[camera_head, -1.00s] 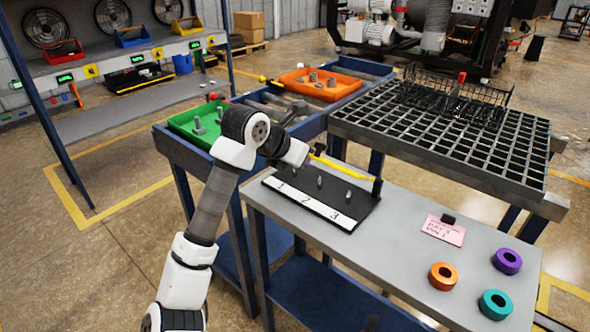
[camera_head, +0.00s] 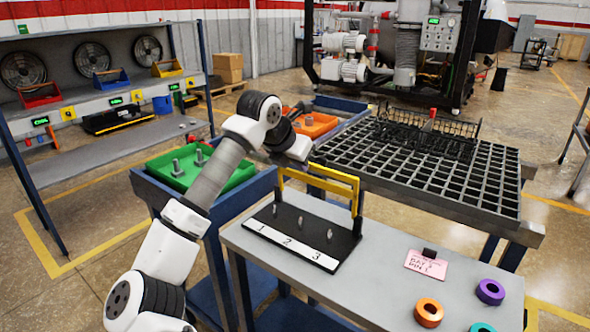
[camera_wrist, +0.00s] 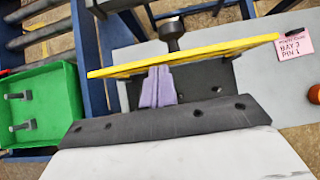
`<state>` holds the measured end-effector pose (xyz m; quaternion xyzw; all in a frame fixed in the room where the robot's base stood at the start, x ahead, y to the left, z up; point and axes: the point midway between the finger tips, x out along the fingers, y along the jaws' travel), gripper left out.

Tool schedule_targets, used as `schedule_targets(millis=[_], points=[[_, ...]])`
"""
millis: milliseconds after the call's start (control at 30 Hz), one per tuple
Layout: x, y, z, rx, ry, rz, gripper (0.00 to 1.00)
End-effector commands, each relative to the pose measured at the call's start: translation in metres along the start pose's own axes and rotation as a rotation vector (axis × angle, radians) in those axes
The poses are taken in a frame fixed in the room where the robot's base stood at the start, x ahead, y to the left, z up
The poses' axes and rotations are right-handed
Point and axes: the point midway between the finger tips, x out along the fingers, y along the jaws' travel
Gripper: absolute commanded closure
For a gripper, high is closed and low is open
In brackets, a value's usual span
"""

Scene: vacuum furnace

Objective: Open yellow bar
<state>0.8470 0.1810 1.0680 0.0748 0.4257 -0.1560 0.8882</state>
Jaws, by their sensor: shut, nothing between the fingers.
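The yellow bar (camera_head: 318,179) is a yellow frame standing roughly upright at the back of the black board (camera_head: 292,243). The board has a white strip numbered 1, 2, 3 and several small metal pins. In the wrist view the bar (camera_wrist: 205,56) crosses the picture slantwise. My gripper (camera_wrist: 158,84) is shut and empty, its fingers right at the bar's edge; I cannot tell whether they touch. In the head view my wrist is behind and left of the bar, and the fingertips are hidden.
The grey table holds a pink note (camera_head: 426,264) and orange (camera_head: 429,312) and purple (camera_head: 490,291) rings. A black grid rack (camera_head: 430,170) stands behind. A green tray (camera_head: 235,176) and an orange tray (camera_head: 318,125) lie to the left. The table between board and note is clear.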

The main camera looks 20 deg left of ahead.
Motion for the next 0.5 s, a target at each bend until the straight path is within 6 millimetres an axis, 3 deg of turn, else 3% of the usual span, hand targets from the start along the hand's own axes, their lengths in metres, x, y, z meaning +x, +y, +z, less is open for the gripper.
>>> schedule_targets(millis=[500], points=[[0.0027, 0.0000, 0.0062, 0.000, 0.000, -0.001, 1.00]])
